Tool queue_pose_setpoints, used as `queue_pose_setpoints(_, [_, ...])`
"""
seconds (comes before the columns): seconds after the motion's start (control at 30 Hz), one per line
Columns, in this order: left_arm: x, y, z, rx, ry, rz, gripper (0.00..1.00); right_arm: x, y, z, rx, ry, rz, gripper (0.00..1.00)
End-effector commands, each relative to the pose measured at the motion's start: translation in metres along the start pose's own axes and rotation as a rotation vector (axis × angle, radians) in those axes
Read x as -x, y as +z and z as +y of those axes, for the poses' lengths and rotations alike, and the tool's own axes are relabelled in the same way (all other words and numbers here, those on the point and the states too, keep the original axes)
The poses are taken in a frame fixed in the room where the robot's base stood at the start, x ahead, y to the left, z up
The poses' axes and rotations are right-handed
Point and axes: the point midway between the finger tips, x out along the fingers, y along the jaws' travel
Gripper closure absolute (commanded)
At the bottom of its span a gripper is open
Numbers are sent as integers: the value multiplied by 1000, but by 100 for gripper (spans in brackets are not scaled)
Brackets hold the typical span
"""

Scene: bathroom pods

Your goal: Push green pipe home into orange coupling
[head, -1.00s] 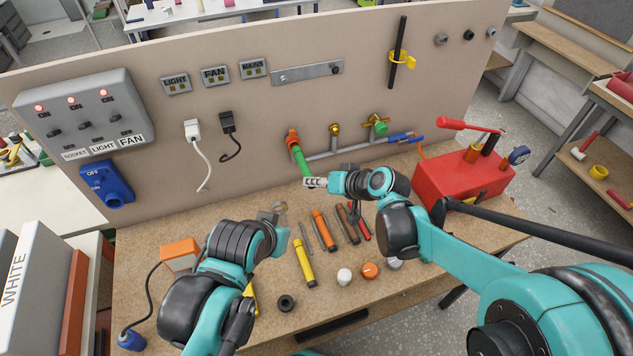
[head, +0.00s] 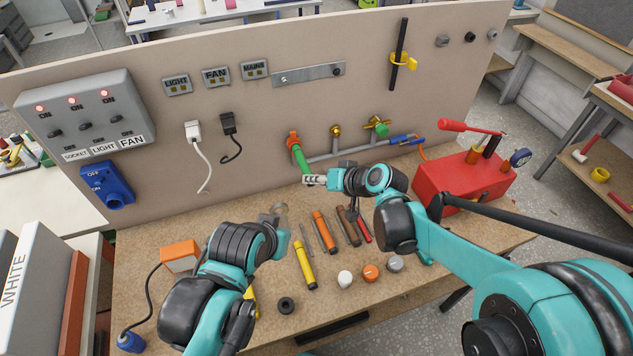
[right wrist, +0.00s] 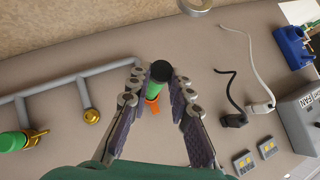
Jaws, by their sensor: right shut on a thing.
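The green pipe (head: 301,159) stands out from the panel, slanting down to the right. Its upper end meets the orange coupling (head: 292,138) on the grey pipework; how deep it sits cannot be told. My right gripper (head: 313,180) is shut on the pipe's lower end. In the right wrist view, the pipe (right wrist: 155,90) with its black end lies between the fingers of my right gripper (right wrist: 160,74), and the orange coupling (right wrist: 152,106) shows behind it. My left gripper (head: 276,215) is over the bench, partly hidden by its own arm; its jaws are unclear.
Grey pipework (head: 345,151) runs right from the coupling, with a brass fitting and a green valve (head: 380,129). Yellow (head: 305,264), orange and brown pipes lie on the bench with several caps. A red pump box (head: 465,180) stands at the right.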

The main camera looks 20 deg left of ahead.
Motion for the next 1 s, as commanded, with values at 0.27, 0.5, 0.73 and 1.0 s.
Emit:
queue_pose_setpoints(0.27, [-1,1,0,0,0,0,100,-5,-5,0,0,0,0,100])
queue_pose_setpoints(0.5, [-2,1,0,0,0,0,100,-9,-9,0,0,0,0,100])
queue_pose_setpoints(0.73, [-2,2,0,0,0,0,100,-14,-13,0,1,0,0,100])
queue_pose_setpoints(1.0, [-2,2,0,0,0,0,100,-15,-15,0,0,0,0,56])
